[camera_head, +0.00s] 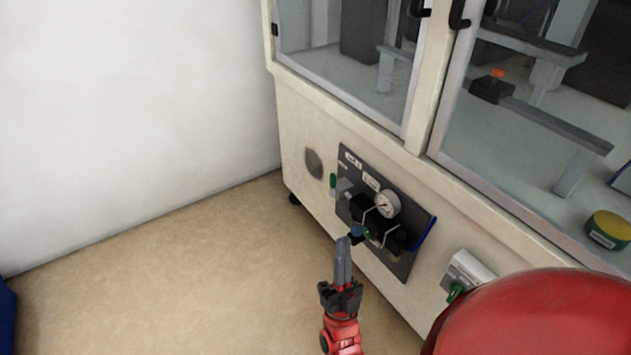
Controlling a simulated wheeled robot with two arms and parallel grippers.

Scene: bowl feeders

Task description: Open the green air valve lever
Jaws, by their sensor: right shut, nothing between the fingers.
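A small green lever (333,182) stands roughly upright at the left edge of a dark air panel (412,262) on the machine's front. The panel also carries a round white gauge (387,204) and black fittings. My right gripper (343,245) is shut and empty, pointing up the picture. Its tips show just below the panel's lower fittings, below and slightly right of the green lever and apart from it. I cannot tell how far the tips are from the panel in depth. My left gripper is not in view.
The cream machine cabinet (310,205) has glazed doors above the panel. A grey box with a green part (455,292) sits on its front at the right. A white wall (130,110) stands at the left; the tan floor (170,270) between is clear. My red arm covers the lower right.

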